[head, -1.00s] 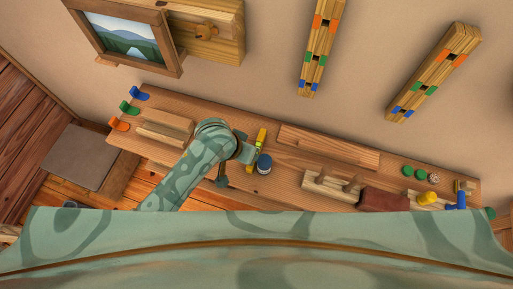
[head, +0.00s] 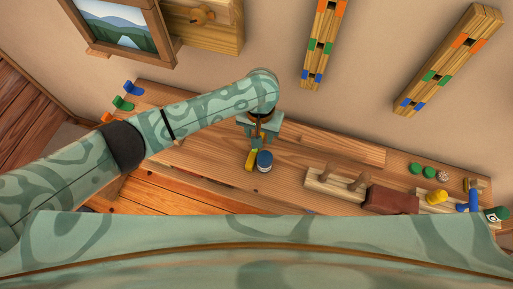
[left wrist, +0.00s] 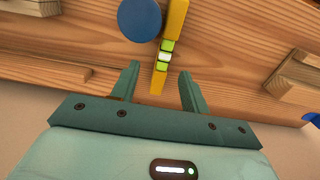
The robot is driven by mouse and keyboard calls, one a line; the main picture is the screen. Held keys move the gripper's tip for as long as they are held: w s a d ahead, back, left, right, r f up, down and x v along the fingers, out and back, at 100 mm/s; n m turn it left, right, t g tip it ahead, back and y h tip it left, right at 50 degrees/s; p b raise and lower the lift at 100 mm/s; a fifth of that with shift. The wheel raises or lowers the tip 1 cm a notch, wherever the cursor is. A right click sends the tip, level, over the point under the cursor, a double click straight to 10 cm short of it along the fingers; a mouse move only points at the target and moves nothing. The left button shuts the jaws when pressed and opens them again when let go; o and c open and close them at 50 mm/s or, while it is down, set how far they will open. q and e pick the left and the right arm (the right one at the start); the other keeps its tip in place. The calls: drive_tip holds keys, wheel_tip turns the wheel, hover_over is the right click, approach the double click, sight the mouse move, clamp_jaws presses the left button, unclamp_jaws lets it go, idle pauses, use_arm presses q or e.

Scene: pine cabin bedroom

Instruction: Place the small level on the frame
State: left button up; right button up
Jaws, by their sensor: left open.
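The small level (head: 250,161) is a yellow bar with green vials, lying on the wooden bench top beside a blue-topped can. My left gripper (head: 257,138) is over the level's far end, which it partly hides in the head view. In the left wrist view the level (left wrist: 174,28) points down between the two spread fingers of the left gripper (left wrist: 160,88), with a gap on both sides. The gripper is open and empty. The picture frame (head: 166,36), around a mountain scene, is on the wall at upper left. My right gripper is not in view.
The blue-topped can (head: 264,162) stands close against the level; it also shows in the left wrist view (left wrist: 140,18). A long board (head: 340,145) lies along the wall. A pegged wood block (head: 336,184) and brown box (head: 391,200) are to the right.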

sight(252, 159)
use_arm(q)
drive_tip(key=f+b, duration=0.1)
drive_tip(key=f, duration=0.1)
drive_tip(key=f+b, duration=0.1)
drive_tip(key=f, duration=0.1)
drive_tip(key=f+b, duration=0.1)
drive_tip(key=f, duration=0.1)
drive_tip(key=shift+s+a+f+b, duration=0.1)
drive_tip(key=shift+a+f+b, duration=0.3)
drive_tip(key=shift+r, duration=0.15)
clamp_jaws()
